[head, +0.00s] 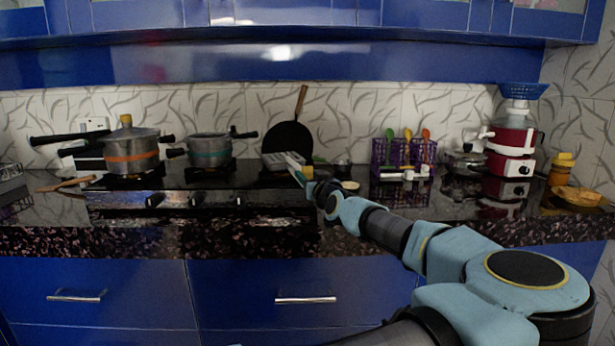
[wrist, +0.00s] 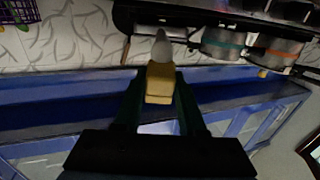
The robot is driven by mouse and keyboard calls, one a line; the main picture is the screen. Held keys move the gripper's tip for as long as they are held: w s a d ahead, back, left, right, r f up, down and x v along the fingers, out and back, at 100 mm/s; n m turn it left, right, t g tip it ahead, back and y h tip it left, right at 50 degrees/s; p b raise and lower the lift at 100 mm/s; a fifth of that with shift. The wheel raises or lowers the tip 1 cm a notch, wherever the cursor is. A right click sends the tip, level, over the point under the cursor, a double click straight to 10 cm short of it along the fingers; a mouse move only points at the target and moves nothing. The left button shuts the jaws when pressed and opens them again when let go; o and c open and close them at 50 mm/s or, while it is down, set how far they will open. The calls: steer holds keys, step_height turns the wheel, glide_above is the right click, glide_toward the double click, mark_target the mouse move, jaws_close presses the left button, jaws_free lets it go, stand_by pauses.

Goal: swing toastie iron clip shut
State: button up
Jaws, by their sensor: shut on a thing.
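The toastie iron appears to be the grey, flat, ridged piece (head: 276,160) at the right end of the stove in the head view. My gripper (head: 299,172) reaches it from the right, at its right side. In the wrist view, my gripper (wrist: 160,84) is shut on a yellow piece (wrist: 160,78) with a pale grey rounded tip (wrist: 161,46). I cannot tell whether this piece is the clip or a handle. The clip's position is too small and hidden to make out.
A black pan (head: 288,141) leans on the wall behind. Two pots, one orange-banded (head: 131,155) and one teal-banded (head: 209,149), stand on the stove to the left. A purple utensil rack (head: 403,152) stands right. The dark counter front is mostly clear.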

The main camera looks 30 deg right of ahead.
jaws_close()
